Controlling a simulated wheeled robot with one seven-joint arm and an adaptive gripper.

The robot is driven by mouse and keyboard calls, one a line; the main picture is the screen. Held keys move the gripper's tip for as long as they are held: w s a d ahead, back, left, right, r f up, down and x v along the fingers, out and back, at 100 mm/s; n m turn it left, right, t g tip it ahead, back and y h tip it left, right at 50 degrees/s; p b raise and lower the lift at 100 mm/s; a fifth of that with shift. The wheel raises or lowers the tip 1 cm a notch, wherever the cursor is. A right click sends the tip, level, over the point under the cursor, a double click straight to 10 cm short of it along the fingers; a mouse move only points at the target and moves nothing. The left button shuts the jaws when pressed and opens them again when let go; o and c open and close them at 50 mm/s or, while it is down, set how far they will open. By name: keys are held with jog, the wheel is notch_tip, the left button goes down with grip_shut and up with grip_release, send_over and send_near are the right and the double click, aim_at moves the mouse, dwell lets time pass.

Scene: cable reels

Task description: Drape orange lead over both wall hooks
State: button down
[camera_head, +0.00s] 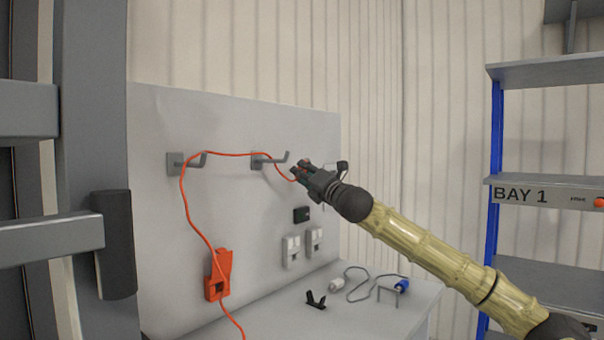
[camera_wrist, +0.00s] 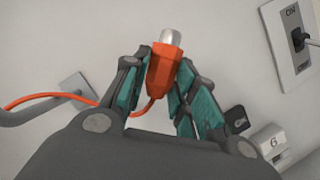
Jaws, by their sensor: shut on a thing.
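The orange lead (camera_head: 227,154) runs up the white wall panel, passes over the left wall hook (camera_head: 190,160), spans across and passes at the right wall hook (camera_head: 270,159), then dips to my gripper. My gripper (camera_head: 301,171) is right of the right hook, shut on the lead's orange plug (camera_wrist: 163,68) with a silver tip, held between teal finger pads. In the wrist view the lead (camera_wrist: 50,96) leaves the plug's lower end and runs left by a grey hook (camera_wrist: 45,108). The lead's lower part passes an orange holder (camera_head: 218,275) on the panel and goes down past the bench.
White switch boxes (camera_head: 291,251) and a small black box (camera_head: 301,214) are on the panel below the right hook. The bench (camera_head: 270,318) holds a black clip (camera_head: 316,299), a grey cable and a blue connector (camera_head: 402,285). A shelf rack (camera_head: 545,194) stands at right.

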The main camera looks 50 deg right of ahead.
notch_tip(320, 180, down, 9)
jog(key=a+b, duration=0.2)
jog(key=b, duration=0.8)
jog(key=c, duration=1.3)
grip_release()
jog(key=shift+o, duration=1.2)
jog(key=shift+d+f, duration=0.1)
jog(key=shift+d, duration=0.05)
jog(key=o, duration=0.6)
jog(key=shift+c, duration=0.2)
